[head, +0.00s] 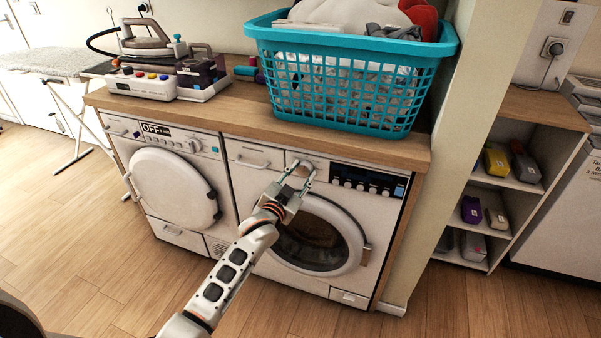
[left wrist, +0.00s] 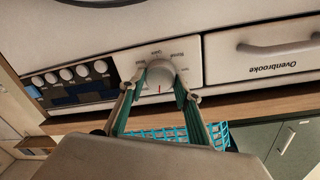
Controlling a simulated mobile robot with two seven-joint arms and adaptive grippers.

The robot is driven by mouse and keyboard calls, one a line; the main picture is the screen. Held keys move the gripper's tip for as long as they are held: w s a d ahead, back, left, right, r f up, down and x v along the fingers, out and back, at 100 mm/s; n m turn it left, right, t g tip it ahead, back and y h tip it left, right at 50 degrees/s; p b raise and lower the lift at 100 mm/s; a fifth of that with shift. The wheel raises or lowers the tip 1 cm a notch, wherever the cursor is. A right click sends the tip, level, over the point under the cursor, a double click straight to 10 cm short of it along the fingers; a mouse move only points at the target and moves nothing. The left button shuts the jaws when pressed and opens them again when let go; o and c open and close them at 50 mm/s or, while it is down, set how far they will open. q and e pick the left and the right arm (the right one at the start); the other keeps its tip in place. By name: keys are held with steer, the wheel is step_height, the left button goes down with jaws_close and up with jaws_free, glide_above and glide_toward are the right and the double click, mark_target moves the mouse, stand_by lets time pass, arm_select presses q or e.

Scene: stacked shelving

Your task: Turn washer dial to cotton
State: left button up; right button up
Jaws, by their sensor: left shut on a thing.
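The washer (head: 330,205) is the right-hand white front-loader under the wooden counter, with a dark round door window. Its white dial (head: 304,168) sits on the upper panel between the detergent drawer and the dark display. The dial's front edge is partly hidden by the fingers. My right gripper is not in view.
A second white machine (head: 170,185) marked OFF stands left of the washer. A turquoise laundry basket (head: 345,85) and a steam iron station (head: 160,70) stand on the counter (head: 235,112). A wall edge and open shelves (head: 520,190) are at the right.

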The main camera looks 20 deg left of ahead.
arm_select(q)
steer(key=m+p, duration=0.1)
steer(key=m, duration=0.2)
steer(key=shift+r, duration=0.15)
steer(key=shift+m, duration=1.5)
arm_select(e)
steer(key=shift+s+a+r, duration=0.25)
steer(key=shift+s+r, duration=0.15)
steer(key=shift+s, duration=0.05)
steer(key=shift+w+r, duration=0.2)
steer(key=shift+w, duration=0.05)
arm_select(q)
steer(key=o, duration=1.1)
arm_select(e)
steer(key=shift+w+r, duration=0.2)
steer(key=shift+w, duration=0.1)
arm_select(q)
steer(key=shift+s+f, duration=0.1)
steer(key=shift+f, duration=0.1)
steer(key=s, duration=0.8)
steer(key=s+a, duration=0.1)
steer(key=s, duration=0.2)
steer(key=shift+s+r, duration=0.35)
steer(key=shift+s, duration=0.05)
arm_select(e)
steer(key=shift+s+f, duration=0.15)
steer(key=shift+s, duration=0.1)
